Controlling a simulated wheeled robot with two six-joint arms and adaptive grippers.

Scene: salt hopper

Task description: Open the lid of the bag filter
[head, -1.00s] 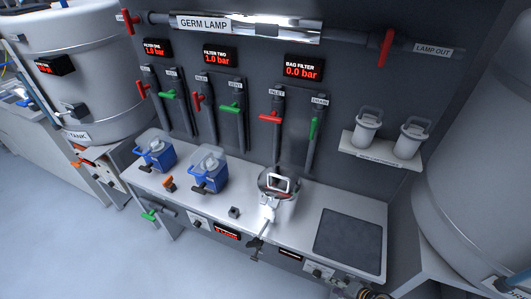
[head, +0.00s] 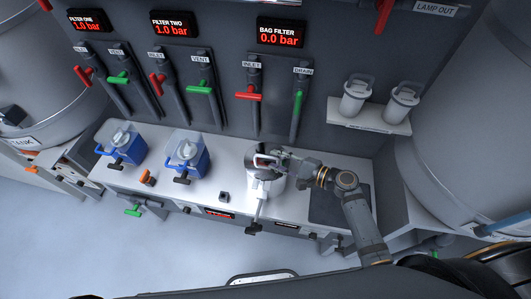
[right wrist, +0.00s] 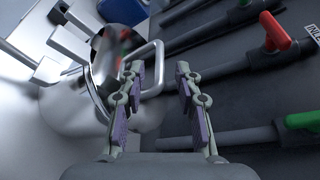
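The bag filter (head: 262,187) is a shiny metal pot on the white bench, below the 0.0 bar display (head: 281,33). Its lid looks shut. A loop handle (head: 264,161) stands on the lid; it also shows in the right wrist view (right wrist: 158,50). A clamp with a black knob (head: 253,229) hangs at the pot's front. My right gripper (head: 280,155) reaches in from the right to the lid handle. In the right wrist view the gripper (right wrist: 157,68) is open, with the loop's end between its fingertips. Contact cannot be told. My left gripper is out of view.
Behind the filter are the red inlet lever (head: 249,96) and green drain lever (head: 298,102). Two blue filter units (head: 187,157) stand to the left. A shelf (head: 368,126) with two canisters is at the right. A dark mat (head: 325,208) lies beside the filter.

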